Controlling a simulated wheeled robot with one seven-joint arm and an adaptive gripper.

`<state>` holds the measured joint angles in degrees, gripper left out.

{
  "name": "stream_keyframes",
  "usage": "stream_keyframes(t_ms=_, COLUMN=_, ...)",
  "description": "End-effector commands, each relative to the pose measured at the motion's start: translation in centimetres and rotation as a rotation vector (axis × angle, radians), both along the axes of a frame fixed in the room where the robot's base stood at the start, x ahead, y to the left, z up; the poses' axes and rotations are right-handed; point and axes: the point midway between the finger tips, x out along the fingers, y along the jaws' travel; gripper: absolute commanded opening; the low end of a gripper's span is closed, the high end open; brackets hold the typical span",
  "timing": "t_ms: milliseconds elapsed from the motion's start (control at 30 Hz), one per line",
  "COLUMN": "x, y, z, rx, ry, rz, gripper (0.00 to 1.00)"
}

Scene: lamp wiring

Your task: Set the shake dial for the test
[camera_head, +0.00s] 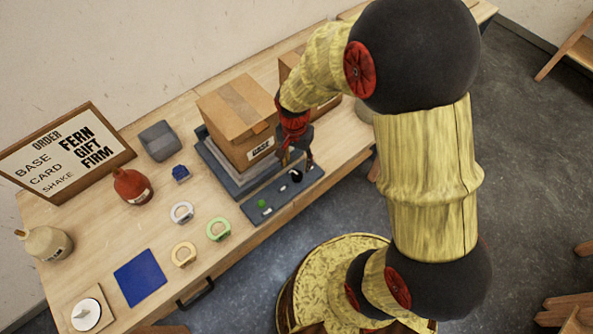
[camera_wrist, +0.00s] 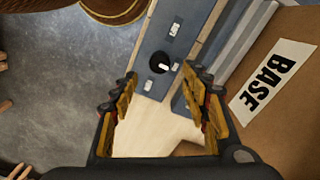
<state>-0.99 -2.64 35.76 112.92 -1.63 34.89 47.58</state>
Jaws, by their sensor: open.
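A blue-grey control panel (camera_head: 280,201) lies along the table's front edge, before the platform. It carries a round black dial (camera_head: 296,175) and a green button (camera_head: 262,203). In the wrist view the black dial (camera_wrist: 159,62) has a white mark at its lower right, with small white labels on the panel (camera_wrist: 152,42) around it. My gripper (camera_head: 296,160) is over the panel's right end, close to the dial. Its fingers (camera_wrist: 163,85) are spread and empty, the dial lying just beyond the fingertips. No contact shows.
A carton labelled BASE (camera_head: 238,118) stands on a stepped grey platform (camera_head: 222,165), close beside my gripper. A second carton (camera_head: 291,68) stands behind. A sign (camera_head: 65,152), bottles, coloured rings, a blue mat (camera_head: 140,277) and a white pointer disc (camera_head: 86,314) are at left.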

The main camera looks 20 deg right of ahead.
Motion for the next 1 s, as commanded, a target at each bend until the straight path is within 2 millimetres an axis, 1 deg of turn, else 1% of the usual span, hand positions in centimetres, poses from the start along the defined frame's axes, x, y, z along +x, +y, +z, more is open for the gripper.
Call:
stream_keyframes(t_ms=300, x=-0.2, y=-0.1, z=-4.7, rx=0.000, ry=0.003, rz=0.002, gripper=0.46)
stream_keyframes(t_ms=400, x=-0.2, y=-0.1, z=-6.0, rx=0.000, ry=0.003, rz=0.002, gripper=0.46)
stream_keyframes(t_ms=500, x=-0.2, y=-0.1, z=-6.8, rx=0.000, ry=0.003, rz=0.002, gripper=0.46)
stream_keyframes(t_ms=633, x=-0.1, y=-0.1, z=-7.3, rx=0.000, ry=0.000, rz=0.002, gripper=0.46)
stream_keyframes(t_ms=867, x=-0.1, y=-0.1, z=-7.3, rx=0.000, ry=0.000, rz=0.003, gripper=0.46)
stream_keyframes(t_ms=1000, x=-0.2, y=-0.1, z=-7.3, rx=0.000, ry=0.000, rz=0.003, gripper=0.39)
